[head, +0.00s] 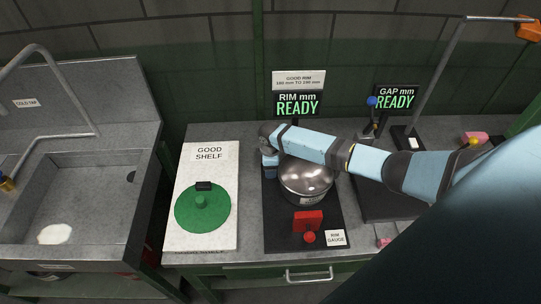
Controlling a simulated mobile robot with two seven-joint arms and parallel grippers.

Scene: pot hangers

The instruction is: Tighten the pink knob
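A small pink piece (384,242) shows at the counter's front right, partly cut off by my large dark arm link; I cannot tell its full shape. A pink block (475,137) with a yellow part on it is at the far right. I cannot tell which of these is the pink knob. My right arm reaches in from the right across the counter. Its gripper (270,168) points down at the left rim of a steel pot (307,179); its fingers are too small and hidden to read. My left gripper is not in view.
The pot stands on the dark rim gauge mat (284,238), with a red block (308,220) and red knob (309,237) in front. A green lid (203,215) lies on the white good shelf (190,238). A sink (80,200) is left. Both displays read READY.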

